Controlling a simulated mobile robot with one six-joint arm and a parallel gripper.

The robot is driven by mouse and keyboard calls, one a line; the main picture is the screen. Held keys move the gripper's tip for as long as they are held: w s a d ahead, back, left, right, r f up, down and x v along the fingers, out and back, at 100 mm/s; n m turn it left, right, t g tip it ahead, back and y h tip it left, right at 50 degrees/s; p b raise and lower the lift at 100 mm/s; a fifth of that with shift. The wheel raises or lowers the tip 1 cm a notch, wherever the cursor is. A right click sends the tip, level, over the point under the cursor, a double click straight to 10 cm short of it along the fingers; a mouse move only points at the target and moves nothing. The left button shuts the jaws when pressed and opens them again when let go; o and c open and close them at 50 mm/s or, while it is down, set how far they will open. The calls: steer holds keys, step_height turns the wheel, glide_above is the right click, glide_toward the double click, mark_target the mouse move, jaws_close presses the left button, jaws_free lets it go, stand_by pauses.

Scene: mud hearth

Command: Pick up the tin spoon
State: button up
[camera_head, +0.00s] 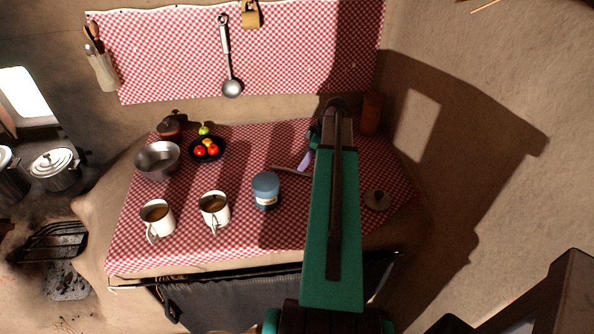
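I cannot pick out the tin spoon for certain. A thin brownish piece (290,171) lies on or just above the checked cloth, right of the blue jar; its right end runs behind my arm, and I cannot tell what it is. My green arm reaches away over the right part of the table. My gripper is mostly hidden behind the arm, around its far end, and its fingers cannot be made out. A small purple piece (305,160) shows there, and I cannot tell whether it belongs to the gripper.
The red checked cloth (180,252) bears two white mugs (159,222) (214,211), a blue jar (265,190), a metal bowl (157,160), a dark plate of tomatoes (207,150), a reddish-brown container (372,113) and a small round lid (377,199). A ladle (229,60) hangs on the back wall.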

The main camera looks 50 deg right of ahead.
mark_target(297, 172)
steer(key=shift+f, duration=0.1)
stand_by(0.3)
steer(key=shift+p+x, duration=1.4)
steer(key=shift+x, duration=1.1)
jaws_close()
